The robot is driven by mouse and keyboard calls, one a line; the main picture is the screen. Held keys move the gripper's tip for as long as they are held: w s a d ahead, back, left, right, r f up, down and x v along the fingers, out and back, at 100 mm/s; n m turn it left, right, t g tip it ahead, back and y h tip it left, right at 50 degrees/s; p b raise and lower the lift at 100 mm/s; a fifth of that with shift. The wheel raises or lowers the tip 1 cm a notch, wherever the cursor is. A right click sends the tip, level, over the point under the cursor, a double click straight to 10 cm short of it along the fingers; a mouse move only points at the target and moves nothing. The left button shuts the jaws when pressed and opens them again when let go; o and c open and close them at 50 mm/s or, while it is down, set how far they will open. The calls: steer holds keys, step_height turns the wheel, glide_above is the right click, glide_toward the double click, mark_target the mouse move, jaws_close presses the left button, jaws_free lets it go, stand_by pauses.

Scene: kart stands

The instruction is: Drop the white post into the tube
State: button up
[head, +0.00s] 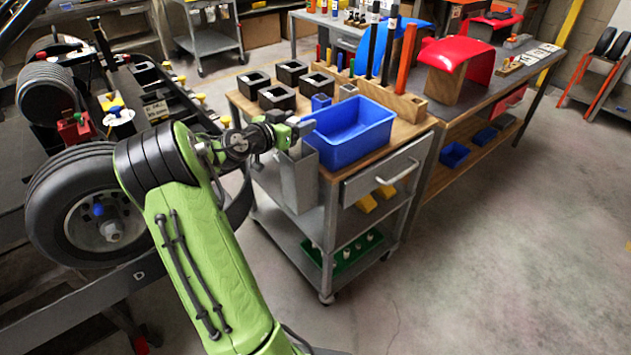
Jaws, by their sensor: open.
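A grey, square-sided tube (299,182) hangs upright at the near left side of the cart, beside a blue bin. My gripper (301,129) is open just above the tube's mouth, close to the bin's left wall. A small pale piece (295,150) shows at the tube's mouth under my gripper. It may be the top of the white post, but it is too small and too covered to tell. The inside of the tube is hidden.
The blue bin (349,148) and several black square cups (277,97) stand on the cart top. Tall black and orange bars (405,57) rise from a wooden block behind. A kart wheel (90,215) is at left. Floor at right is clear.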

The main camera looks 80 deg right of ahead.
steer(key=p+v, duration=0.1)
steer(key=v, duration=1.4)
steer(key=shift+w+a, duration=0.2)
steer(key=shift+a, duration=0.15)
